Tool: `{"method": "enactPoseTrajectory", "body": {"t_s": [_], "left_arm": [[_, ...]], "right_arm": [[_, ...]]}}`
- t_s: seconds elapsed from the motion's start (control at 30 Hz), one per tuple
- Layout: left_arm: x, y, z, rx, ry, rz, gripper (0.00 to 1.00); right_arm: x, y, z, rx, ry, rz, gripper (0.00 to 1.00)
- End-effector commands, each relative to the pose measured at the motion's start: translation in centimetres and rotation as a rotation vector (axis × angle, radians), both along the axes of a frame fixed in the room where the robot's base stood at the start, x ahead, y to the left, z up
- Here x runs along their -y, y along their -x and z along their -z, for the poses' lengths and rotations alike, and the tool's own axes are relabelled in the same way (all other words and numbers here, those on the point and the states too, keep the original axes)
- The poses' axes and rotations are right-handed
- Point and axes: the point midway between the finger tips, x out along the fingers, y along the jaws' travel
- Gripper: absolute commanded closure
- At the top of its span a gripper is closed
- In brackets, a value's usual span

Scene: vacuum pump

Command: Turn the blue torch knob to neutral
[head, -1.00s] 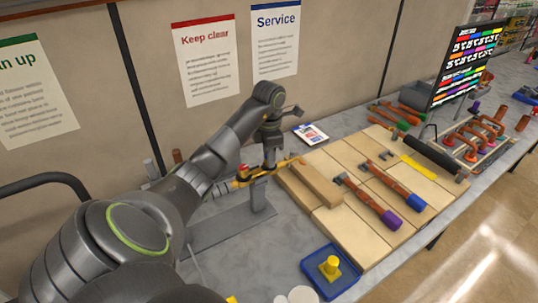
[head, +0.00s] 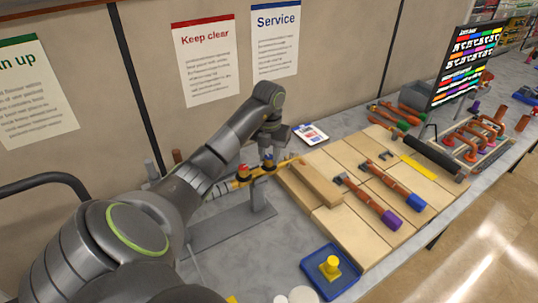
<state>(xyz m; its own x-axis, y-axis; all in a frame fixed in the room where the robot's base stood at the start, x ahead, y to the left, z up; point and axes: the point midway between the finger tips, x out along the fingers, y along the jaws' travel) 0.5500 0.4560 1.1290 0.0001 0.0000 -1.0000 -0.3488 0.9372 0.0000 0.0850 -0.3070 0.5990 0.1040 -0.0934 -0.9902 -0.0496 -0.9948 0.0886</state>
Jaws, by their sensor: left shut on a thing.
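A brass torch (head: 286,163) lies held on a grey stand (head: 259,196) in the head view, its tip pointing right. A red knob (head: 242,170) sits on its left part. The small blue knob (head: 268,158) sits to the right of the red one, on the torch's top. My left gripper (head: 268,148) points down from above and is shut on the blue knob. The fingers are small and partly hidden, so the knob's exact angle cannot be read. My right gripper is not in view.
Wooden boards (head: 357,225) with several handled tools lie right of the stand. A blue tray (head: 312,263) with a yellow piece is at the front. A small card (head: 311,134) lies behind the torch. A dark colour-striped board (head: 467,62) stands at the back right.

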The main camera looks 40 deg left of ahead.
Motion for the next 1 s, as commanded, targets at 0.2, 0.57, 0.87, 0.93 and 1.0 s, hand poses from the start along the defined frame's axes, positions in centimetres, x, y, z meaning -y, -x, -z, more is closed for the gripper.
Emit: {"method": "enactPoseTrajectory", "body": {"t_s": [0.2,0.57,0.87,0.93,1.0], "left_arm": [[0.0,-0.01,0.01,0.0,0.0,-0.096,0.95],[0.0,-0.01,0.01,0.0,0.0,-0.145,0.95],[0.0,-0.01,0.01,0.0,0.0,-0.144,0.71],[0.0,-0.01,0.01,0.0,0.0,-0.144,0.62],[0.0,-0.01,0.01,0.0,0.0,-0.144,0.53]], "right_arm": [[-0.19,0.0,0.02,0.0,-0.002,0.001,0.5],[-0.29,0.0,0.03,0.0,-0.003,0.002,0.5],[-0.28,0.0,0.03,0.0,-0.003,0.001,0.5],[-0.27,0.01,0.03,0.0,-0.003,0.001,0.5],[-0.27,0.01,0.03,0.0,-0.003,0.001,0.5]]}}
